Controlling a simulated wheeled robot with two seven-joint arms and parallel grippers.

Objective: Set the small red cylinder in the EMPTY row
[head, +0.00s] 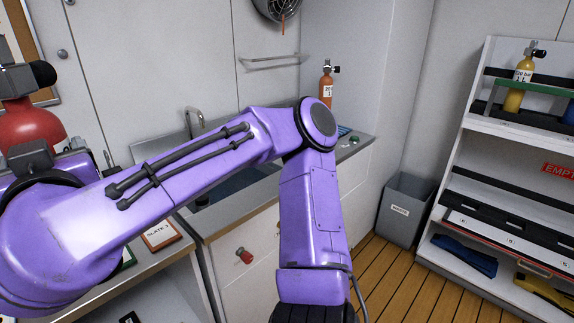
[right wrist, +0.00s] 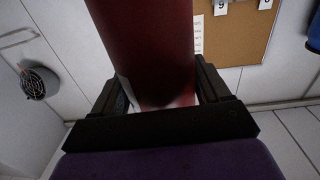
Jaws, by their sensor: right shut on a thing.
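A red cylinder (head: 27,128) with a grey valve and black knob is at the left edge of the head view, cut off by the frame. My right gripper (head: 38,165) is around it and shut on it. In the right wrist view the dark red cylinder (right wrist: 150,45) stands between both fingers (right wrist: 162,92). A red EMPTY label (head: 558,170) is on the rack (head: 467,122) at the right. Black rails (head: 505,193) run below the label, and no cylinder shows in the visible part of that row. My left gripper is not in view.
An orange cylinder (head: 326,88) stands on the sink counter (head: 352,146). A yellow cylinder (head: 517,85) stands in the rack's upper row. A grey waste bin (head: 405,212) is beside the rack. My purple arm hides much of the counter. Wooden floor shows before the rack.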

